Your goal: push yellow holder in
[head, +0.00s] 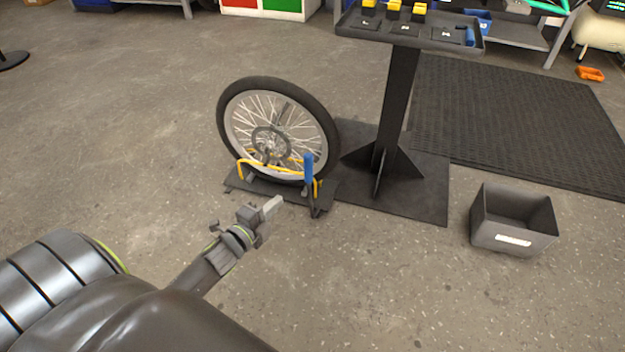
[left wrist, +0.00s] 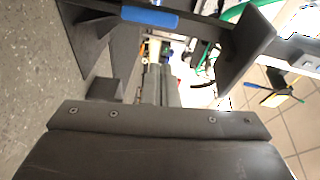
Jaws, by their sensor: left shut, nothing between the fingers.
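The yellow holder (head: 242,170) is a bent yellow bar low around the bottom of a spoked wheel (head: 325,115). The wheel stands upright in a dark floor stand (head: 262,187). A lever with a blue handle (head: 309,168) rises upright at the stand's right end. My left gripper (head: 272,206) is shut and empty, low in front of the stand, and appears apart from it. In the left wrist view a blue grip (left wrist: 150,17) on a dark bar shows at the top; the yellow holder cannot be made out there. My right gripper is not in view.
A dark post (head: 397,105) on a flat base plate (head: 420,195) carries a tray (head: 360,27) behind and right of the wheel. An open grey bin (head: 485,238) stands on the floor at right. A black mat (head: 520,120) lies behind it. The floor left of the wheel is clear.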

